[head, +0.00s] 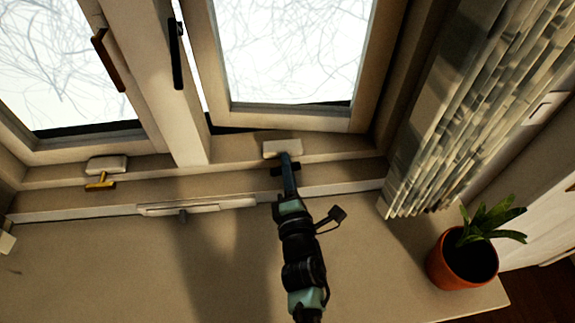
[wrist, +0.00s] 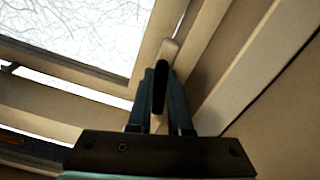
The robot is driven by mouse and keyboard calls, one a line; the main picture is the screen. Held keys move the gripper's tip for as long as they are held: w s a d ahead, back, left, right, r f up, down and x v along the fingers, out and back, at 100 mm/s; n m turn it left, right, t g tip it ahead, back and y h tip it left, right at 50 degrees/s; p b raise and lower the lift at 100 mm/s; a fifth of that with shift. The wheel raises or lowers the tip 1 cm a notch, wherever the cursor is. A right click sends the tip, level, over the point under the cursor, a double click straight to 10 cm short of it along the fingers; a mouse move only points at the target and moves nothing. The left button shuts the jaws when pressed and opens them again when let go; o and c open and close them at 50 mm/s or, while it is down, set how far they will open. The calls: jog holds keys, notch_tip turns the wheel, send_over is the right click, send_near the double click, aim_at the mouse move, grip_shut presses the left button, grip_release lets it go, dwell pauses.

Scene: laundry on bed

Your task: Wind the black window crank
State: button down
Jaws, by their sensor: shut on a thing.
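The black window crank (wrist: 160,88) shows in the wrist view between my gripper's two fingers. Its pale base (head: 282,148) is fixed on the sill below the right window in the head view, where my gripper hides most of the crank. My gripper (head: 288,165) reaches up to it from the front, and in the wrist view my gripper (wrist: 160,95) is shut on the crank. The right window sash (head: 240,118) stands slightly ajar, with a gap along its left edge.
A second crank with a brass handle (head: 100,182) sits below the left window. A potted plant (head: 462,262) stands at the right end of the sill, below the gathered curtain (head: 475,110). The sill surface (head: 110,260) at the front left is clear.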

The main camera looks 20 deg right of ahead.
jog(key=m, duration=0.6)
jog(key=shift+f+m+p, duration=0.15)
jog(key=shift+m+p, duration=0.15)
jog(key=m+p, duration=0.1)
jog(key=m, duration=0.4)
jog(key=shift+f+m, duration=0.15)
jog(key=shift+m, duration=0.25)
jog(key=c, duration=0.8)
grip_release()
jog(key=shift+c, duration=0.2)
jog(key=shift+a, duration=0.1)
jog(key=b+v, duration=0.2)
jog(key=v, duration=1.1)
